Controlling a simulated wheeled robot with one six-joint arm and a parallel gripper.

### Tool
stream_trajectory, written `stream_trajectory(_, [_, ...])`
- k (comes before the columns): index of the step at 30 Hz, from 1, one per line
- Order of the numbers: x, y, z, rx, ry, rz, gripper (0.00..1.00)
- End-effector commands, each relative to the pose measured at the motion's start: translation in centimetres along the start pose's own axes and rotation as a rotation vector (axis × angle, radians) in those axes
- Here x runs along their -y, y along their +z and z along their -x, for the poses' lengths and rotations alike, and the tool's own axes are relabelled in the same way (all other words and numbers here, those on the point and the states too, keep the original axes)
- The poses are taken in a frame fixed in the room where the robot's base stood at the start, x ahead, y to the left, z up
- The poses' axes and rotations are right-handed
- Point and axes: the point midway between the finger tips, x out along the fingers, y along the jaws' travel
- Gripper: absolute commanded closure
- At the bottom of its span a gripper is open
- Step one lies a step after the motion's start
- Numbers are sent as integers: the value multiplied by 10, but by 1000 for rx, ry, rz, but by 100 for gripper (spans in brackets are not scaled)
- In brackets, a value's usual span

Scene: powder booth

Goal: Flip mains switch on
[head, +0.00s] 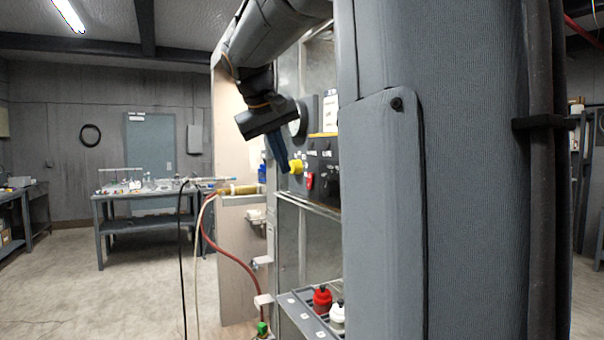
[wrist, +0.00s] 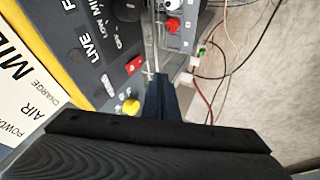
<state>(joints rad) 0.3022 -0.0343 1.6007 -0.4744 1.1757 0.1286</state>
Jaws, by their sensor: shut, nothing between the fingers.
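A dark control panel (head: 323,170) stands in the booth, and it fills the left of the wrist view (wrist: 82,45). It carries a red switch (head: 309,181), also in the wrist view (wrist: 135,66), and a yellow knob (head: 296,167), also in the wrist view (wrist: 131,106). I cannot read which control is the mains switch, nor tell the red switch's position. My gripper (head: 284,170) is shut and empty, with its fingers pointing down beside the yellow knob. In the wrist view the fingertips (wrist: 160,76) are right of the red switch, and no contact shows.
A grey cabinet side (head: 385,220) stands close on the right. Below the panel, a shelf (head: 300,305) holds a red-capped (head: 322,298) and a white-capped bottle (head: 337,313). A red hose (head: 232,250) and cables hang left of the booth. Open floor lies farther left.

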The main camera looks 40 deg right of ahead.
Motion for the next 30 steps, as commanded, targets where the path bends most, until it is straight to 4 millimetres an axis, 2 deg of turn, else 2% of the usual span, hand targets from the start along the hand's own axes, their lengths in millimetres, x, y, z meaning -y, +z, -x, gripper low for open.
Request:
stream_trajectory(7, [-2,1,-47,4,0,1,100])
stream_trajectory(9, [-14,1,-51,2,1,-3,100])
stream_trajectory(15, [-30,2,-63,2,1,-1,100])
stream_trajectory(30, [-35,2,-68,0,4,-1,100])
